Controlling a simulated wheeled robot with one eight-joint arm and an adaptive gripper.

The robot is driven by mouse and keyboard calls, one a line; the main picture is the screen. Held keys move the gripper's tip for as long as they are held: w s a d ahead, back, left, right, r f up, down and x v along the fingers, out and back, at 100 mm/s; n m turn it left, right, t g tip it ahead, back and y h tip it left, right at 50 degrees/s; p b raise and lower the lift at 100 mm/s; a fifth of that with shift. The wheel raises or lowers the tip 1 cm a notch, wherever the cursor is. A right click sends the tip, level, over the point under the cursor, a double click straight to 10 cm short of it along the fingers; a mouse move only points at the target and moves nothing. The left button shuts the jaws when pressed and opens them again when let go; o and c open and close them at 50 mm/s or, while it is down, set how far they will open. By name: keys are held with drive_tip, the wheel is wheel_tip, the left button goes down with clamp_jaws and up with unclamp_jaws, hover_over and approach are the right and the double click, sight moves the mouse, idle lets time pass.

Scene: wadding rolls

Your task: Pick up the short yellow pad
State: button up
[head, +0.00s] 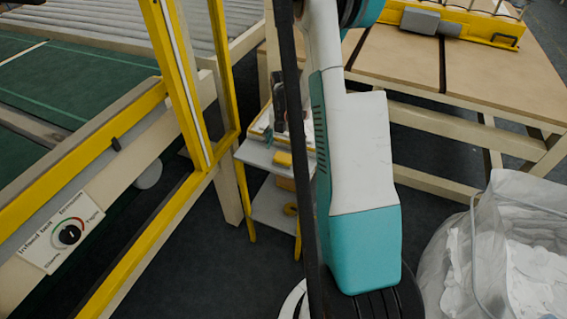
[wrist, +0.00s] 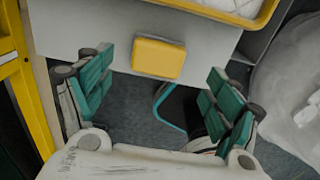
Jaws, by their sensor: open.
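The short yellow pad (wrist: 158,58) lies on the grey shelf top (wrist: 85,30) in the wrist view, close to the shelf's near edge. In the head view the pad (head: 282,159) shows small on the shelf unit, left of my arm. My gripper (wrist: 155,92) is open, with its green-padded fingers spread to the left and right of the pad's line. The pad lies ahead of the fingers, roughly centred between them, and nothing is held. In the head view my arm hides part of the shelf unit.
A yellow-rimmed tray with white quilted material (wrist: 235,8) lies just behind the pad. A yellow frame post (wrist: 33,85) stands close at left. A clear bag of white pieces (head: 520,250) is at right.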

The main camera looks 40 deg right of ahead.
sight(283, 157)
drive_tip(key=shift+w+f+b, duration=0.15)
drive_tip(key=shift+f+b, duration=1.3)
drive_tip(key=shift+f, duration=1.45)
drive_tip(key=shift+r, duration=0.1)
drive_tip(key=shift+a, duration=0.1)
drive_tip(key=shift+c, duration=0.5)
drive_tip(key=c, duration=1.1)
